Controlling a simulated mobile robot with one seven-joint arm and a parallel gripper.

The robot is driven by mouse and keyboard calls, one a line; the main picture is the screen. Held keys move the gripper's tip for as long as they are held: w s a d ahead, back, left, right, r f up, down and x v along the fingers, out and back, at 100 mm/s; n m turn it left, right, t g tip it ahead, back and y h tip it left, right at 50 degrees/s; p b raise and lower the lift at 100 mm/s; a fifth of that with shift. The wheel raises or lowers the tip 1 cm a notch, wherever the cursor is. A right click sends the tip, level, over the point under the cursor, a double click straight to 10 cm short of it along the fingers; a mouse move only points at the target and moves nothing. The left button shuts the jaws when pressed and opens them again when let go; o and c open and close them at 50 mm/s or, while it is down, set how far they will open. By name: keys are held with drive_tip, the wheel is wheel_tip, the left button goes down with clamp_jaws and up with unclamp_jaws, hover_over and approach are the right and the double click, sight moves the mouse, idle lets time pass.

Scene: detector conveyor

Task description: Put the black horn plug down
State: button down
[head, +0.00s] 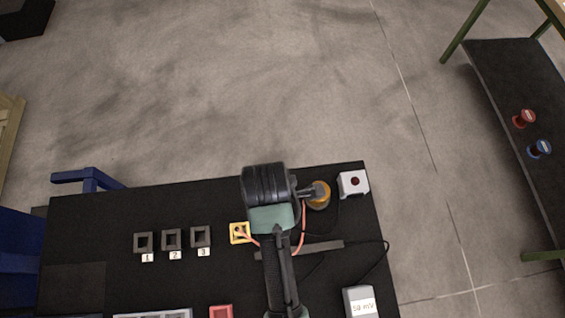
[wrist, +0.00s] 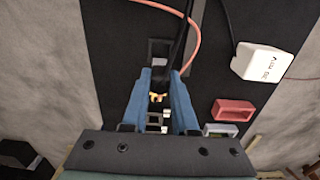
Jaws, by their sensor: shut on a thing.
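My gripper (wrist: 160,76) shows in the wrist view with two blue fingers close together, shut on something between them. The held thing, taken as the black horn plug, is mostly hidden; a dark slim shape (wrist: 177,48) shows by the fingertips, but I cannot tell plug from cable. A yellow square holder (head: 239,233) lies just left of my wrist. Three dark square holders (head: 172,239), with labels 1, 2 and 3, stand in a row farther left.
An amber round thing (head: 318,200) and a grey box with a red button (head: 353,184) stand right of my arm. A white 50 mV meter (head: 361,302) and a red holder (head: 220,311) are near the front. Red (head: 524,118) and blue (head: 540,149) plugs stand on another table.

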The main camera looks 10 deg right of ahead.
drive_tip(key=f, duration=0.4)
drive_tip(key=shift+a+f, duration=0.2)
drive_tip(key=shift+f, duration=2.35)
drive_tip(key=shift+f, duration=0.15)
drive_tip(key=c, duration=0.7)
unclamp_jaws()
